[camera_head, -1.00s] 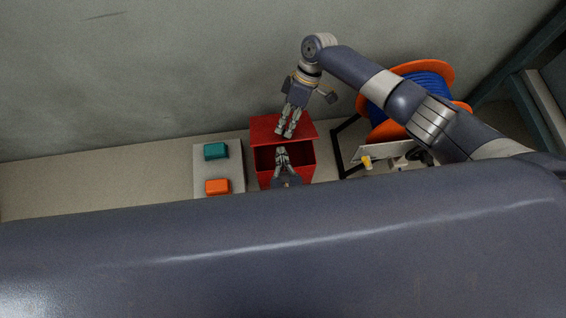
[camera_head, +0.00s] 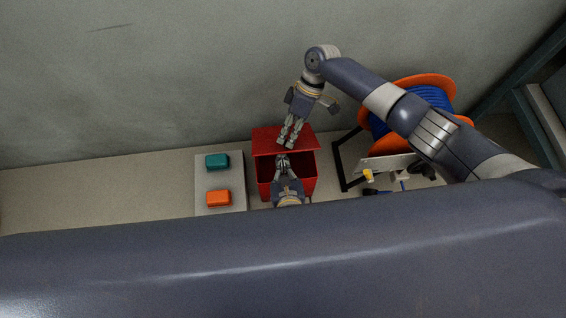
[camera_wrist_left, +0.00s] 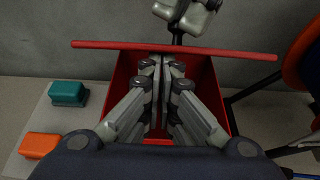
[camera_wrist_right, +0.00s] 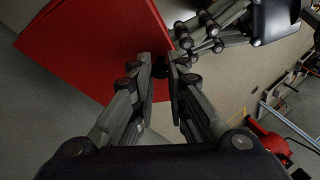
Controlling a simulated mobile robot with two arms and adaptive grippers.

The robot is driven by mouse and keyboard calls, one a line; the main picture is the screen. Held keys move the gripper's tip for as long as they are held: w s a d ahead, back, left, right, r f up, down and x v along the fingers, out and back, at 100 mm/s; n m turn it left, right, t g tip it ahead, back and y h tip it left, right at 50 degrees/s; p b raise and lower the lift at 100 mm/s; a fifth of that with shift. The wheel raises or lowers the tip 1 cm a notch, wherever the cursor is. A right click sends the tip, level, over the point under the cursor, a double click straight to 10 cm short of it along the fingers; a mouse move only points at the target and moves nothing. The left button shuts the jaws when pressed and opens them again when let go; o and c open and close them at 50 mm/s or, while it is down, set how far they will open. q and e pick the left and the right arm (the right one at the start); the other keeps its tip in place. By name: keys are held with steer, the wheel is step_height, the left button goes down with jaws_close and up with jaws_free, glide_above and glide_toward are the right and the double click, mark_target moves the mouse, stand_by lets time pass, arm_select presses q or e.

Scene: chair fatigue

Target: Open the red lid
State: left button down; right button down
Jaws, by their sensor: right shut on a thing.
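The red lid (camera_head: 268,141) stands raised along the far side of the red box (camera_head: 306,188), and the box's inside shows. In the left wrist view the lid (camera_wrist_left: 110,45) is a thin bar seen nearly edge-on across the box's far side. My right gripper (camera_head: 286,143) reaches down from behind and is shut at the lid. In the right wrist view the fingers (camera_wrist_right: 163,68) meet at the lid's edge beside a small dark part; the exact grip is hard to make out. My left gripper (camera_wrist_left: 160,62) points into the box opening below the lid, fingertips together, with nothing visible between them.
Left of the box, a pale board (camera_head: 231,176) carries a teal block (camera_head: 217,161) and an orange block (camera_head: 218,198). At right stand a blue and orange cable reel (camera_head: 420,82) and a black frame (camera_head: 341,165). A grey wall (camera_head: 150,80) rises close behind.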

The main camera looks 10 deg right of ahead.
steer(key=c, duration=1.9)
jaws_free()
steer(key=shift+s+d+f, duration=0.1)
steer(key=shift+s+f, duration=0.05)
steer(key=shift+f, duration=0.35)
steer(key=o, duration=0.4)
arm_select(q)
steer(key=shift+w+r, duration=0.6)
